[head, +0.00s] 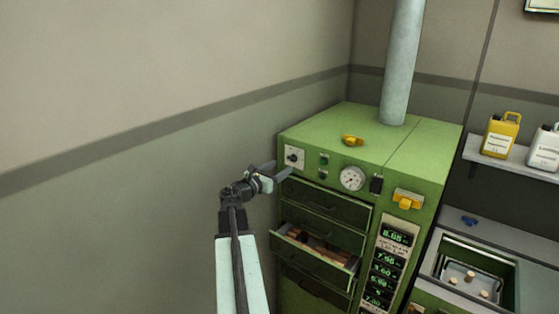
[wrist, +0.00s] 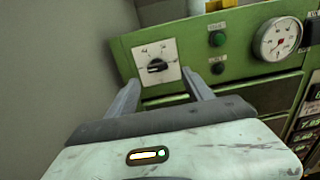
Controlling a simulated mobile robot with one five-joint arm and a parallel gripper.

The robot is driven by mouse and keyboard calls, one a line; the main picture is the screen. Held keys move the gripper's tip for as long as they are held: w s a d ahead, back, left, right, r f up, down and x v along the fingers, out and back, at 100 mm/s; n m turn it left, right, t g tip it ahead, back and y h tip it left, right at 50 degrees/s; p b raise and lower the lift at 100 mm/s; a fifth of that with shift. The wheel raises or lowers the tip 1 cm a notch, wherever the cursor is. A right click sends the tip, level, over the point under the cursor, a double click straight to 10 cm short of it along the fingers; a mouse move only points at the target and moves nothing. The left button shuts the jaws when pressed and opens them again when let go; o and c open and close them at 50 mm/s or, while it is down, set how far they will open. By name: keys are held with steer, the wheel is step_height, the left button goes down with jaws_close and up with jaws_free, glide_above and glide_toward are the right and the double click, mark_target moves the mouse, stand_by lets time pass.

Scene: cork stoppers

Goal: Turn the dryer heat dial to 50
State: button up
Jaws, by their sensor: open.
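The dryer (head: 430,150) is a green cabinet with drawers. Its heat dial (wrist: 157,66) is a black knob on a white square plate with small markings, at the upper left of the front panel. The knob's pointer is too small to read as a number. In the head view the dial (head: 293,157) shows just above and beyond my gripper (head: 281,170). My gripper is open and empty. In the wrist view its two fingers (wrist: 163,97) point at the panel, one on each side below the dial, apart from the knob.
One drawer (head: 316,250) stands open below, holding brownish pieces. A yellow object (head: 352,140) lies on the dryer top. A grey wall (head: 150,220) is close on the left.

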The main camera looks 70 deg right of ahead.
mark_target(290, 160)
steer(key=x, duration=0.7)
steer(key=shift+w+d, duration=0.2)
steer(key=shift+d, duration=0.2)
steer(key=shift+a, duration=0.1)
steer(key=c, duration=1.2)
jaws_close()
